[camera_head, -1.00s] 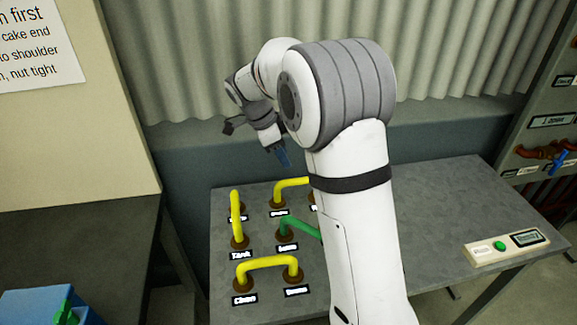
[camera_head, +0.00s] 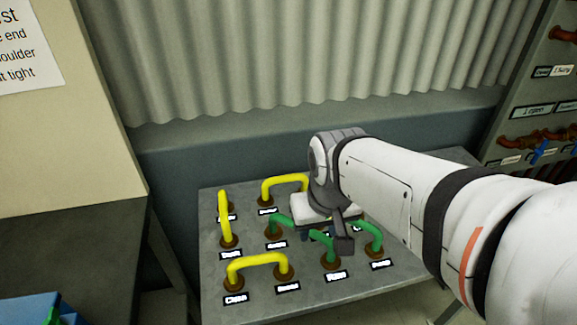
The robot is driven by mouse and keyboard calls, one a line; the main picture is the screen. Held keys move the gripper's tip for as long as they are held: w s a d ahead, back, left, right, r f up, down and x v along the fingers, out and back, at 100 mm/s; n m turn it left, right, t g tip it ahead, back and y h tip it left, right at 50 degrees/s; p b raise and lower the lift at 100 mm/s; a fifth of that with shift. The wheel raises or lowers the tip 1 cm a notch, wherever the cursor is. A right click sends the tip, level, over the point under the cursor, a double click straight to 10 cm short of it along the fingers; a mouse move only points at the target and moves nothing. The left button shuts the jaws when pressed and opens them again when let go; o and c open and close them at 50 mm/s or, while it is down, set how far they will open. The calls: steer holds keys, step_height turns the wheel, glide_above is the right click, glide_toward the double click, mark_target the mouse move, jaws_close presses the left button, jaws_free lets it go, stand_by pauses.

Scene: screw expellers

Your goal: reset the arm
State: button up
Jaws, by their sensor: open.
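My arm reaches in from the right edge, over the grey table (camera_head: 305,302). My gripper (camera_head: 322,238) is at the end of the arm, pointing down above the middle of the table among the pipe loops. Its jaws are open, and no held object shows. The wrist hides part of the jaws and the fingertips are hard to make out. I cannot tell whether the gripper touches the green pipes just under and beside it.
Yellow pipe loops (camera_head: 258,262) stand on the table's left side, in brown labelled sockets. Green pipes (camera_head: 374,236) stand around my gripper. A corrugated wall (camera_head: 300,60) is behind, a valve panel (camera_head: 535,90) at right. A dark bench (camera_head: 75,240) is at left.

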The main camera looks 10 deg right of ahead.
steer(key=shift+s+a+f, duration=0.1)
steer(key=shift+s+a, duration=0.05)
stand_by(0.4)
steer(key=shift+w+p+v, duration=0.2)
steer(key=shift+p+v, duration=0.65)
steer(key=shift+v, duration=0.15)
steer(key=shift+c, duration=0.5)
steer(key=shift+s, duration=0.1)
